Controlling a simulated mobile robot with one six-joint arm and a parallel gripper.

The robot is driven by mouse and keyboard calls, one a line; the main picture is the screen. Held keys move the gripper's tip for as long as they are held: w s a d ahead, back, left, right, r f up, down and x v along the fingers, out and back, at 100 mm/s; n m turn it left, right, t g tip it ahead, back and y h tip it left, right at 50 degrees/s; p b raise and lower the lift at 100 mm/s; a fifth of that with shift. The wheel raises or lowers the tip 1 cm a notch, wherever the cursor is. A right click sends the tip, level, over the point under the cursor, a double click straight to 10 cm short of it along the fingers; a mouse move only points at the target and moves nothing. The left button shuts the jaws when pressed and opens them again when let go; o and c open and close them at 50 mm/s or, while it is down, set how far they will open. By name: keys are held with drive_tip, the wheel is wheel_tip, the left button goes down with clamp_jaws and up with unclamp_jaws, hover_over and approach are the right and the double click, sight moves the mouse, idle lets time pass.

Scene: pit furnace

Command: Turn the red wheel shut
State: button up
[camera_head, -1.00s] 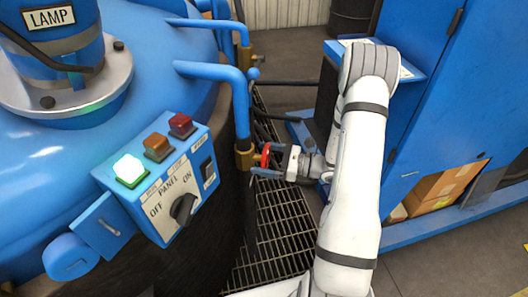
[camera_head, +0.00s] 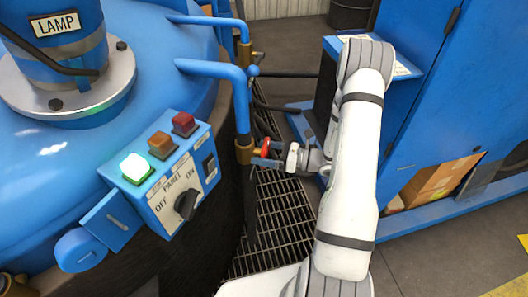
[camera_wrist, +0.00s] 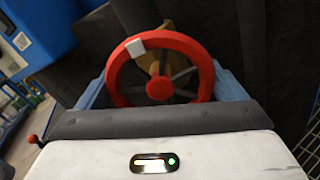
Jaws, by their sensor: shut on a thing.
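The red wheel (camera_head: 265,146) sits on a brass valve (camera_head: 244,151) at the lower end of a blue pipe on the furnace's side. In the wrist view the red wheel (camera_wrist: 116,82) faces me, with dark spokes, a red hub and a white mark at its upper left rim. My gripper (camera_head: 268,154) is shut on the wheel, its blue fingers on opposite sides of the rim. In the wrist view my gripper (camera_wrist: 162,88) has one finger left and one right of the wheel. Part of the lower rim is hidden behind my gripper's body.
A control panel (camera_head: 163,181) with a lit green lamp and a black knob is on the blue furnace (camera_head: 150,90). A floor grating (camera_head: 285,220) lies below the valve. A blue cabinet (camera_head: 435,95) with cardboard boxes stands close on the right.

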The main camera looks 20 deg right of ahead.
drive_tip(key=o, duration=0.7)
drive_tip(key=v, duration=0.7)
drive_tip(key=shift+s+d, duration=0.15)
drive_tip(key=shift+d, duration=0.25)
